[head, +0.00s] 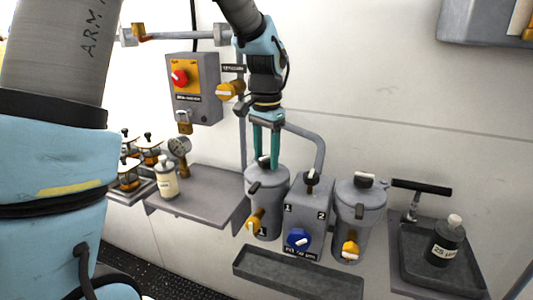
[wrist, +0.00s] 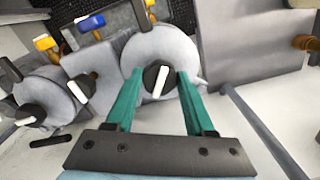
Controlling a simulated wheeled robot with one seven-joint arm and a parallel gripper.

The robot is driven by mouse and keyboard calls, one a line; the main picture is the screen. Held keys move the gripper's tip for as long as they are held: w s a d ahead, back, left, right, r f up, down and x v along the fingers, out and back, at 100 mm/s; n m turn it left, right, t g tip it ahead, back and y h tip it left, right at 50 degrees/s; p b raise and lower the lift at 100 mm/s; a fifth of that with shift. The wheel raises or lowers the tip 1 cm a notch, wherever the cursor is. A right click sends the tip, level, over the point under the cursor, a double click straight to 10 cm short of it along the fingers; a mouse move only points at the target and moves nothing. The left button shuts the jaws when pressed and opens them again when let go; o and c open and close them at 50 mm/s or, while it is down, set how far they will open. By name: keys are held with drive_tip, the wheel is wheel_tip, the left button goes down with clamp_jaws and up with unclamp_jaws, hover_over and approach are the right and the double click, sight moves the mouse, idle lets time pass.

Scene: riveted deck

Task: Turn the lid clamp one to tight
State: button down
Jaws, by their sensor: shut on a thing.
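Lid clamp one is a black knob with a white pointer (wrist: 157,82) on top of the left grey canister, marked 1 (head: 266,205). In the head view the knob (head: 264,161) is partly hidden by the fingers. My gripper (head: 266,155) comes down from above with its teal fingers on either side of the knob. In the wrist view my gripper (wrist: 158,78) is shut on it, and the white pointer lies slightly tilted between the fingers. The round lid (wrist: 138,50) shows around the knob.
A middle box with a blue knob (head: 298,239) and a second canister (head: 360,215) stand close on the right. A pipe (head: 312,143) curves behind. A tray (head: 300,278) lies in front. A shelf with a bottle (head: 165,178) is left; a dark bottle (head: 447,242) sits right.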

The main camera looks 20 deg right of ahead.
sight(266, 157)
drive_tip(key=m+p, duration=0.2)
drive_tip(key=m, duration=0.4)
drive_tip(key=shift+w+r, duration=0.1)
drive_tip(key=shift+r, duration=0.05)
drive_tip(key=m+p, duration=0.2)
drive_tip(key=m, duration=0.3)
drive_tip(key=shift+m, duration=0.3)
drive_tip(key=shift+c, duration=1.3)
unclamp_jaws()
wheel_tip(266, 157, up, 11)
drive_tip(key=b, duration=0.2)
drive_tip(key=shift+f, duration=0.2)
